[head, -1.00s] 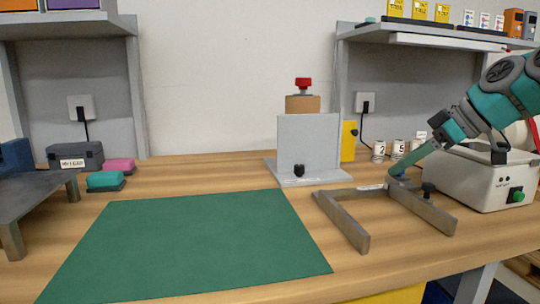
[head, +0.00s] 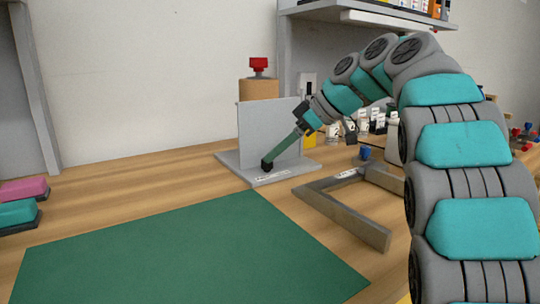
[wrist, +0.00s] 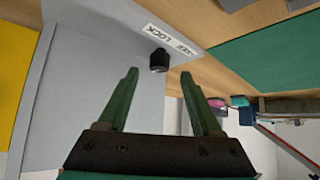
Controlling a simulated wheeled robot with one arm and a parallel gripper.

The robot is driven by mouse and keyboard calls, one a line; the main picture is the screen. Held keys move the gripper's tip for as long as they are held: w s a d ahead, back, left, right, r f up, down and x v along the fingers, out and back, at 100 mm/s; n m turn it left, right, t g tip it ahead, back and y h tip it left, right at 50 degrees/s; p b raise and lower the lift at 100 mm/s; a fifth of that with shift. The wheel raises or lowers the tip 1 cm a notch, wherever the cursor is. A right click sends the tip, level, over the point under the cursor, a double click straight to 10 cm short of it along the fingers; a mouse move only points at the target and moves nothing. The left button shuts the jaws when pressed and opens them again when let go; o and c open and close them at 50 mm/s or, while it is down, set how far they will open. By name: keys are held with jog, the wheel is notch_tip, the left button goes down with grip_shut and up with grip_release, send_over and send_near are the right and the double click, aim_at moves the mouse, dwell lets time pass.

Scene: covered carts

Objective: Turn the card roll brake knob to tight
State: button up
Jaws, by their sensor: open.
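The grey stand (head: 290,128) has an upright panel on a flat base, with a brown card roll (head: 259,89) behind it and a red knob (head: 259,66) on top of the roll. A small black knob (head: 267,168) sits low at the front of the stand; it also shows in the wrist view (wrist: 158,60), beside a white label of which "LOCK" is readable. My gripper (wrist: 159,74) is open and empty. Its fingertips point at the black knob, which appears between and just beyond them. In the head view my gripper (head: 270,158) overlaps the knob, so contact cannot be told.
A grey U-shaped metal frame (head: 345,215) lies to the right of the stand, with a blue piece (head: 364,152) behind it. A green mat (head: 190,255) covers the front of the table. Pink (head: 22,190) and teal blocks lie at the left. Numbered white containers stand behind my arm.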

jog(key=shift+x, duration=1.45)
grip_shut()
